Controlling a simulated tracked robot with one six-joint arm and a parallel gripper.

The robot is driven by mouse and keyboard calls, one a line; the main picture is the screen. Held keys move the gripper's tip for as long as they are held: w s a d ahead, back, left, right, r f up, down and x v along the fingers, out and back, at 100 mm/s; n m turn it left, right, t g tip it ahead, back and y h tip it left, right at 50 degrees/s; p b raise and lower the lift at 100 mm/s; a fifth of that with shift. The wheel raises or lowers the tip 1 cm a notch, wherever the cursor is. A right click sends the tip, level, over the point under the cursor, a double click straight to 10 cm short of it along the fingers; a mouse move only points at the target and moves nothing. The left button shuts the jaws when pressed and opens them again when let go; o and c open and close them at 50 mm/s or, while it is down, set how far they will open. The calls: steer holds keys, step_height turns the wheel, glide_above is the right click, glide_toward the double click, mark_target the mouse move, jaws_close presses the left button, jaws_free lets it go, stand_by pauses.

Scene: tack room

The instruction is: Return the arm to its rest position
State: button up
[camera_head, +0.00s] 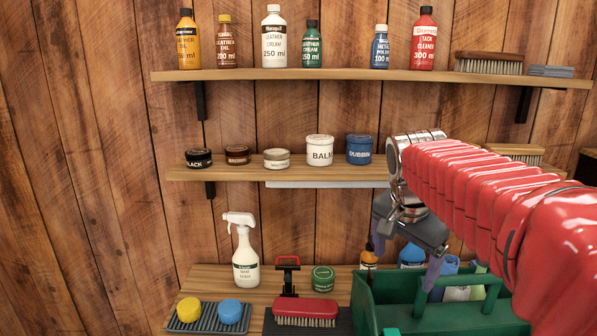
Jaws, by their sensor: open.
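My arm (480,190), in a red ribbed cover, reaches in from the right edge. My gripper (404,254) hangs from its silver wrist, pointing down over the left part of the green tote (430,316). Its two purple-grey fingers are apart, one at the tote's back left and one nearer the front. I see nothing held between them. The tote holds several bottles, partly hidden by my gripper and the tote's wall.
The bench (220,281) carries a white spray bottle (246,254), a red brush (305,307), a green tin (323,279) and two sponges on a grey tray (215,324). A middle shelf (225,172) with tins and an upper shelf (350,74) with bottles stand behind.

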steer(key=s+a+f+n, duration=0.1)
steer(key=s+f+n, duration=0.2)
steer(key=s, duration=0.3)
steer(key=s+a+f+n+t+y, duration=0.1)
steer(key=s+a+f+n, duration=0.1)
steer(key=s, duration=0.5)
steer(key=s+a+f+n+t, duration=0.1)
steer(key=s+a+f+n, duration=0.1)
steer(key=s+f+n, duration=0.2)
steer(key=s+n, duration=0.1)
steer(key=s, duration=0.2)
steer(key=shift+s+f+y, duration=0.15)
steer(key=shift+f+y, duration=0.15)
